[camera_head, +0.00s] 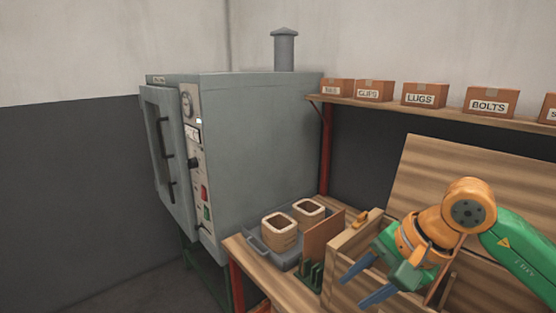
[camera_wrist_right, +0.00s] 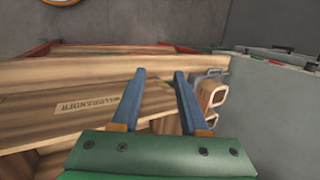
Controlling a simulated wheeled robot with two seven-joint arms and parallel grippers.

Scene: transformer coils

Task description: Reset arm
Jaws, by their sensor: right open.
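My right gripper (camera_head: 366,283) is in the lower right of the head view, on an orange and green arm that comes in from the right. Its two blue fingers are apart, with nothing between them. In the wrist view the same gripper (camera_wrist_right: 160,75) points over a wooden surface, with the fingers spread and empty. In the head view it hangs in front of and over an open wooden chest (camera_head: 345,243) with a raised lid (camera_head: 445,170). My left gripper is not in view.
A grey oven (camera_head: 255,150) with a handled door stands at left. Two square coils (camera_head: 279,232) (camera_head: 308,212) sit in a grey tray (camera_head: 258,243) on the bench, left of a brown panel (camera_head: 322,240). Labelled boxes (camera_head: 425,95) line a shelf above. The floor at lower left is clear.

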